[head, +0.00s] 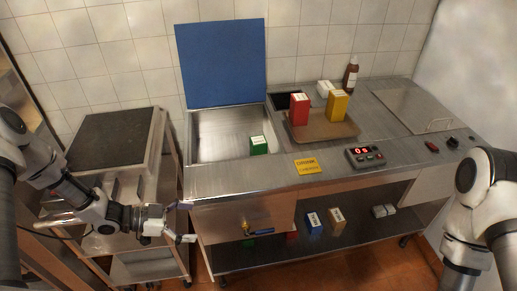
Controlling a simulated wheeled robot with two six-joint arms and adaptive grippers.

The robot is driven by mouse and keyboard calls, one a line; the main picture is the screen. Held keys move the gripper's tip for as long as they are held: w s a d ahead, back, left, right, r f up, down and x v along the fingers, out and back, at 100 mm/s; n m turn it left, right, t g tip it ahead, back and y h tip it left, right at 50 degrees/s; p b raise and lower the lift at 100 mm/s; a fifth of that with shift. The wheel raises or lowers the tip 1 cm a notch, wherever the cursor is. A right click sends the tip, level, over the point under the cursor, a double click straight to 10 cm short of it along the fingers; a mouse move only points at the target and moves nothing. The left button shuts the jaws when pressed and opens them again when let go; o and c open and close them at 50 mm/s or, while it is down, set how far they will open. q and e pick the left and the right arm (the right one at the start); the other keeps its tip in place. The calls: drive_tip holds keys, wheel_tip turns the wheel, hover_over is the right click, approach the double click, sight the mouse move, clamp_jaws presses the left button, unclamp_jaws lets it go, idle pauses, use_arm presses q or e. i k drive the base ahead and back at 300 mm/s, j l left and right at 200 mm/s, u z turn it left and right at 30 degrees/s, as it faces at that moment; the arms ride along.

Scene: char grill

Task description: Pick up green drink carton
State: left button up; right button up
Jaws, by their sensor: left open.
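A small green drink carton (258,146) with a white top stands in the right part of the steel basin (208,135), below the raised blue lid. My left gripper (186,222) is open and empty in front of the counter's left front corner. It is apart from the carton, lower and to its left. Only links of my right arm show at the right edge; its gripper is out of the picture.
A brown tray (325,132) holds a red carton (299,109) and a yellow carton (338,105). The blue lid (222,62) stands open. A steel cart (112,140) stands left. The lower shelf (275,257) holds several cartons.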

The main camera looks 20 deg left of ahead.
sight(258, 144)
drive_tip(key=i, duration=1.5)
